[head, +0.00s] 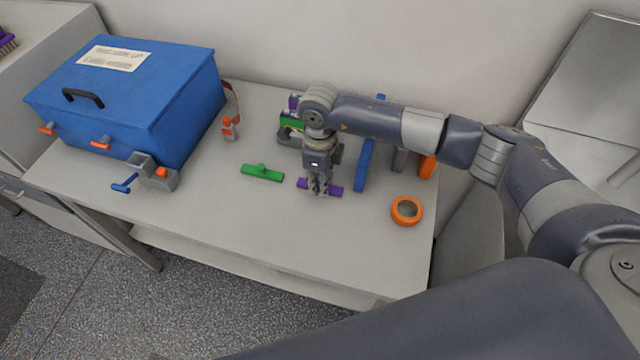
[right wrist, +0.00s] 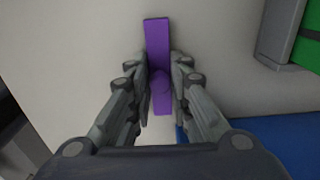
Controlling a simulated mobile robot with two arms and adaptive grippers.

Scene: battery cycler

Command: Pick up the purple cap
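The purple cap is a flat bar with a raised round knob in its middle. In the head view the cap (head: 335,190) is at the middle of the table, with its ends showing on both sides of my right gripper (head: 320,190). In the right wrist view the cap (right wrist: 158,45) runs between the two fingers of the right gripper (right wrist: 160,78). The fingers are angled inward and close against the cap on both sides, around its knob. I cannot tell whether the cap is clear of the table. My left gripper is not in view.
A green bar with a knob (head: 262,173) lies left of the gripper. An orange ring (head: 407,210) lies to the right. A blue upright piece (head: 364,165) stands close by. A large blue box (head: 150,105) fills the table's left. The table's front (head: 270,235) is clear.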

